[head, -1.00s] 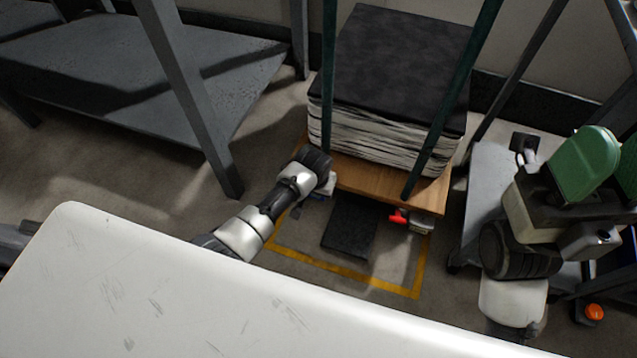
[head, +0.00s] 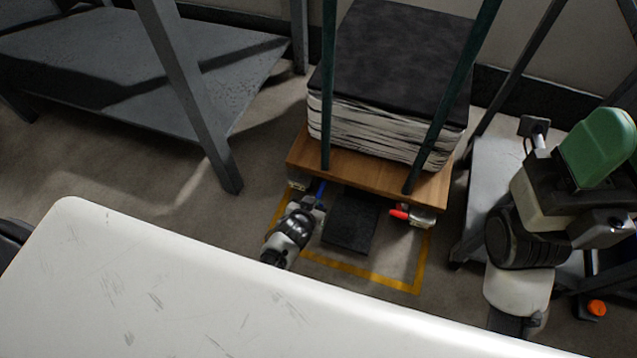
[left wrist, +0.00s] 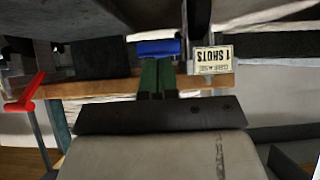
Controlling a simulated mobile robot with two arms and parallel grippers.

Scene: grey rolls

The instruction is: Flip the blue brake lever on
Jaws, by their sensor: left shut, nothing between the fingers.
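The blue brake lever (head: 321,190) shows at the left front of the wooden cart (head: 375,188), low beside the caster. In the left wrist view the blue lever (left wrist: 158,48) sits straight ahead of my left gripper's shut green fingers (left wrist: 157,70). The fingertips are very close under it; I cannot tell whether they touch. In the head view my left gripper (head: 308,206) is just in front of the lever, partly hidden by its own wrist. My right gripper (head: 597,148), green, is raised at the right, away from the cart; its jaw state is unclear.
A red lever (head: 399,213) is at the cart's right front. A tall stack of grey sheets (head: 390,100) stands on the cart between green posts. A black mat (head: 350,222) lies inside yellow floor tape (head: 365,277). A grey shelf (head: 230,80) is left, a white surface (head: 180,290) in front.

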